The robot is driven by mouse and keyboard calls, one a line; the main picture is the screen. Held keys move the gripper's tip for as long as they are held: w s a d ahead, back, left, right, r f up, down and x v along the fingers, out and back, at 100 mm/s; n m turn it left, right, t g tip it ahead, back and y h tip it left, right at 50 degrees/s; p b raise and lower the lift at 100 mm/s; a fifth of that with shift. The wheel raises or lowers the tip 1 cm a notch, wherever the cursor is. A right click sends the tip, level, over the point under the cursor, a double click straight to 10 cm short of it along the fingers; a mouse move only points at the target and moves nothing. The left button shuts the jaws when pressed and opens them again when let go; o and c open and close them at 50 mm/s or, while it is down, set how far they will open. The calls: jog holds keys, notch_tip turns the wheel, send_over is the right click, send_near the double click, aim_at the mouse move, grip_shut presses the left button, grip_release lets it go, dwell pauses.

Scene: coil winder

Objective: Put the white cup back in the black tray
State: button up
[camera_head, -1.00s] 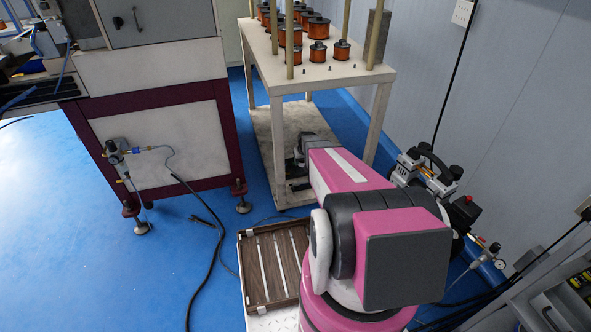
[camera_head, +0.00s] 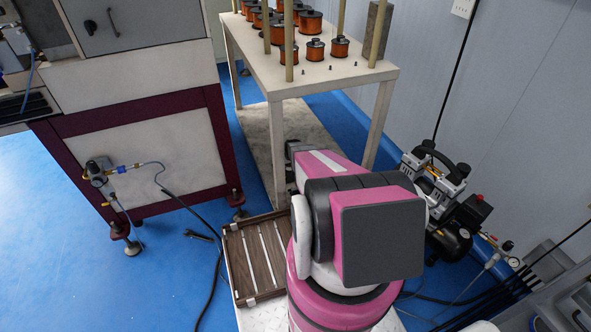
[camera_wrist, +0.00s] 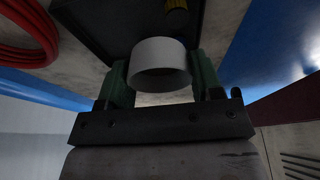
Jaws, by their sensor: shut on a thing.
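The white cup (camera_wrist: 160,58) shows in the wrist view, held between the green fingers of my gripper (camera_wrist: 158,80). The gripper is shut on it, one finger on each side. The black tray (camera_wrist: 105,22) is a dark shape behind and above the cup in that picture, and a small yellowish thing (camera_wrist: 176,5) shows at it. The cup covers part of the tray, and I cannot tell the gap between them. In the head view my arm hides the gripper, the cup and the black tray.
A white table (camera_head: 345,76) with copper coils and posts stands ahead, with a lower shelf (camera_head: 255,140). A machine (camera_head: 150,140) stands left, a compressor (camera_head: 445,200) right. A brown slatted tray (camera_head: 236,262) lies nearby. Red tubing (camera_wrist: 28,45) shows in the wrist view. Blue floor is open at left.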

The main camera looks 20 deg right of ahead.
jog(key=w+d+f, duration=0.1)
jog(key=d+f, duration=0.1)
jog(key=d, duration=0.1)
jog(key=w+d+f, duration=0.1)
jog(key=d+f, duration=0.1)
jog(key=d, duration=0.1)
jog(key=w+d+f, duration=0.1)
jog(key=d+f, duration=0.1)
jog(key=d, duration=0.1)
jog(key=shift+w+d, duration=0.2)
jog(key=shift+f, duration=2)
jog(key=shift+f, duration=0.2)
jog(key=o, duration=0.7)
jog(key=shift+r, duration=0.2)
jog(key=v, duration=1.2)
